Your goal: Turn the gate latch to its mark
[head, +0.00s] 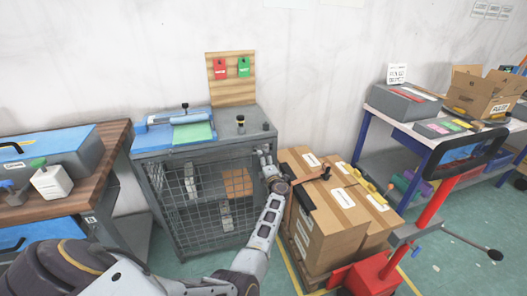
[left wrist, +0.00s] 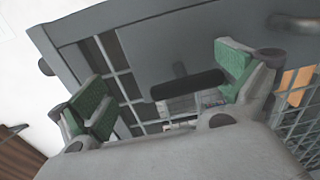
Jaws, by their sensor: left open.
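The wire-mesh gate (head: 205,200) is on the front of a grey cage bench and stands closed as far as I can see. My left gripper (head: 264,153) is at the bench's upper right front corner. In the left wrist view my left gripper (left wrist: 165,88) is open, with green-padded fingers spread wide. A black bar, likely the latch handle (left wrist: 188,84), shows between the fingers, nearer the right one, tilted slightly. Contact with the fingers cannot be told. I cannot make out the latch or its mark in the head view. My right gripper is not in view.
Stacked cartons (head: 335,215) stand close to the right of the cage. A red pallet jack (head: 432,205) is further right. A wooden bench (head: 105,165) stands at left. The bench top holds a blue tray (head: 165,135) and small black knobs.

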